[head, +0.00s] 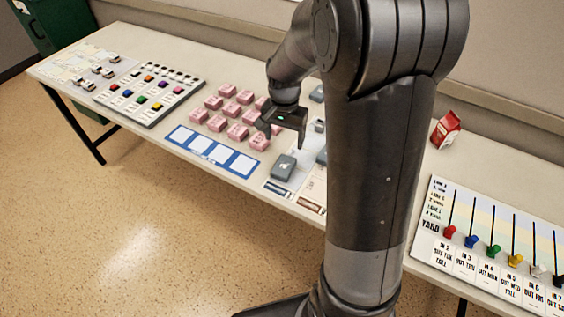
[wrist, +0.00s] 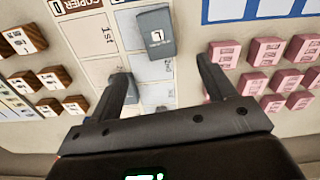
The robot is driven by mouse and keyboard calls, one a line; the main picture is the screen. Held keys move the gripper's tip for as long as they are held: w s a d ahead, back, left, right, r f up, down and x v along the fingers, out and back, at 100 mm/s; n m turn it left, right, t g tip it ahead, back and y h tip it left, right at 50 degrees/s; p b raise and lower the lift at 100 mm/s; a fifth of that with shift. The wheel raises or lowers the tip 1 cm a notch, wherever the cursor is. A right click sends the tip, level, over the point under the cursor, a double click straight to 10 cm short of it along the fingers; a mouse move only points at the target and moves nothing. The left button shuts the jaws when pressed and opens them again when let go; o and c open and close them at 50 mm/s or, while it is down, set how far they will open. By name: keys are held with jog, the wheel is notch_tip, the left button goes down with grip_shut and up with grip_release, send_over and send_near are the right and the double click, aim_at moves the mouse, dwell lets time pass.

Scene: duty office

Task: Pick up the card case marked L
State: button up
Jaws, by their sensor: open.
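The card case marked L (wrist: 156,33) is a small grey-blue block in the wrist view, lying on a printed sheet beyond my fingertips. In the head view a grey case (head: 283,166) at the front of the sheet appears to be the same one, its mark unreadable there. My gripper (wrist: 163,68) is open with nothing between its fingers. In the head view my gripper (head: 284,132) hangs behind that case, over the sheet. Another grey case (wrist: 131,88) is partly hidden by the left finger in the wrist view.
Pink blocks (head: 237,131) stand left of the gripper in the head view, behind a blue-bordered card strip (head: 212,150). Dark wooden blocks (wrist: 50,80) stand at left in the wrist view. A red carton (head: 446,130) and lever board (head: 490,245) lie right. My arm hides mid-table.

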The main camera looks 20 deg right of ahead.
send_over(284, 165)
jog(key=f, duration=0.6)
jog(key=shift+w+f, duration=0.1)
jog(key=shift+w, duration=0.1)
jog(key=shift+s+f, duration=0.15)
jog(key=shift+f, duration=1.2)
jog(key=shift+s+f, duration=0.1)
jog(key=shift+f, duration=1.25)
jog(key=c, duration=1)
